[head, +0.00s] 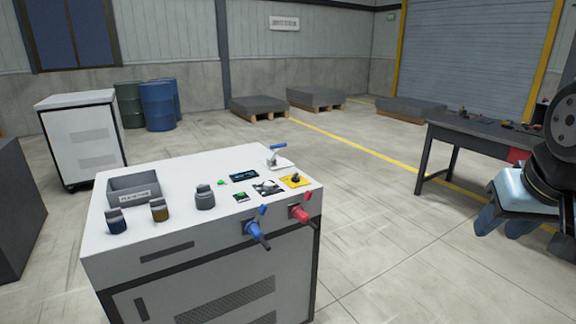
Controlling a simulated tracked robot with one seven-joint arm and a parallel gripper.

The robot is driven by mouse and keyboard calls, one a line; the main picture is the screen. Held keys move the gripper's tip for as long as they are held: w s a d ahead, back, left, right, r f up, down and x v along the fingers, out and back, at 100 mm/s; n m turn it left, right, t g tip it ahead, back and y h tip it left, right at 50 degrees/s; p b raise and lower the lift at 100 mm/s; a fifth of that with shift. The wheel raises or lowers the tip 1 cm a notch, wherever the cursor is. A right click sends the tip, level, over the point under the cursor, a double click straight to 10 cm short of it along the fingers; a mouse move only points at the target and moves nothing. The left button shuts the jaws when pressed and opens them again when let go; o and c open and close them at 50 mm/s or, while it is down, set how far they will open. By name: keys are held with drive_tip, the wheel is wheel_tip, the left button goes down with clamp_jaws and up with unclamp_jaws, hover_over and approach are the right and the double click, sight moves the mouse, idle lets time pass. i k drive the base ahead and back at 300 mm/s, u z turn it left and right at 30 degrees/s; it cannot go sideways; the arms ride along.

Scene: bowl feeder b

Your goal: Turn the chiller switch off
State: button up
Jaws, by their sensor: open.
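A white cabinet (165,178) stands in the middle of the head view with several controls on top. At its right end is a dark rotary knob (295,179) on a yellow plate (301,184); its labels are too small to read, and I cannot tell its position or whether it is the chiller switch. A blue-handled lever (278,147) stands behind it on a white base. My gripper (505,226) is at the right edge, open and empty, pointing down. It is well right of the cabinet and touches nothing. No chiller label is legible.
A blue valve (257,234) and a red valve (301,214) stick out from the cabinet's front. A grey bin (134,189) and several capped jars, one dark grey (205,199), are on top. A dark workbench (455,133) stands behind my arm. The floor between cabinet and gripper is clear.

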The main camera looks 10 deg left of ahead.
sight(295, 178)
drive_tip(key=u, duration=0.5)
drive_tip(key=i, duration=0.9)
drive_tip(key=u, duration=0.8)
drive_tip(key=k, duration=0.85)
drive_tip(key=u, duration=0.15)
drive_tip(key=i, duration=0.9)
drive_tip(key=z, duration=0.1)
